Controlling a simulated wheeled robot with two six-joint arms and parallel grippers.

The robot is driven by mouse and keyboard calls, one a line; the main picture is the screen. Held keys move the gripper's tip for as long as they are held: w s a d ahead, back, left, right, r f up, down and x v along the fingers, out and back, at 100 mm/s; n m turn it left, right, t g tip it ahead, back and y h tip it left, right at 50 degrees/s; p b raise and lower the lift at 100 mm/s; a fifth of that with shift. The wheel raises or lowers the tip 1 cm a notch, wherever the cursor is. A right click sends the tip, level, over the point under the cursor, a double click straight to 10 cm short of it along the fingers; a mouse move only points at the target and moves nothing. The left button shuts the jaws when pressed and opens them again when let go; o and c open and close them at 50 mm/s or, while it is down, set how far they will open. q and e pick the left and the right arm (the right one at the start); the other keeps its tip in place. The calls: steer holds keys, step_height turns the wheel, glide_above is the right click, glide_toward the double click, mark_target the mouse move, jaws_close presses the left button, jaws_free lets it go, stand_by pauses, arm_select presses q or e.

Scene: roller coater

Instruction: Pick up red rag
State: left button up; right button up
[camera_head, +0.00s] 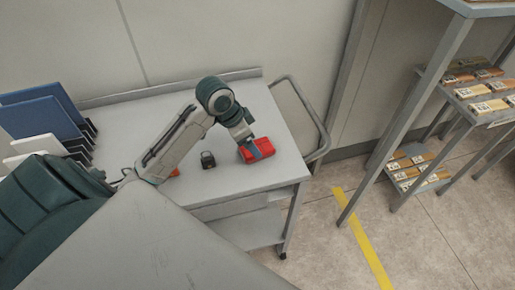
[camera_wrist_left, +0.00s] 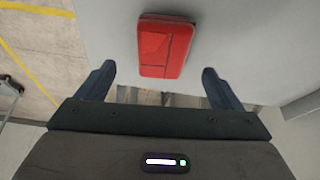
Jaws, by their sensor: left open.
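The red rag (camera_head: 257,151) is a folded, box-like red bundle lying on the grey top of the cart (camera_head: 225,177), near its right end. My left gripper (camera_head: 258,147) is over the rag in the head view and hides part of it. In the left wrist view the red rag (camera_wrist_left: 163,48) lies ahead of the left gripper (camera_wrist_left: 158,82), centred between its two fingers. The fingers are spread wide and hold nothing. I cannot tell whether they touch the rag. My right gripper is in neither view.
A small dark padlock-like object (camera_head: 208,160) stands left of the rag. A small orange-red item (camera_head: 174,172) shows partly behind my arm. Blue and white folders (camera_head: 42,113) stand at the left. The cart has a tubular handle (camera_head: 317,125) at its right end. A shelf rack (camera_head: 437,95) stands farther right.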

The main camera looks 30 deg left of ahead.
mark_target(264, 144)
arm_select(q)
steer(key=p+x, duration=0.1)
steer(key=x, duration=0.1)
steer(key=shift+w+f, duration=0.2)
steer(key=shift+w, duration=0.1)
steer(key=shift+x, duration=1.1)
steer(key=shift+w+f, duration=0.1)
steer(key=shift+f, duration=0.1)
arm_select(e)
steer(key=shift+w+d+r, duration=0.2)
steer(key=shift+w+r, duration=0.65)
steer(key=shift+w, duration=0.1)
arm_select(q)
steer(key=shift+p, duration=0.3)
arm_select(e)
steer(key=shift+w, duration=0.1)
arm_select(q)
steer(key=shift+f, duration=0.2)
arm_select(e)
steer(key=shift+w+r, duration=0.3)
arm_select(q)
steer(key=shift+p, duration=0.3)
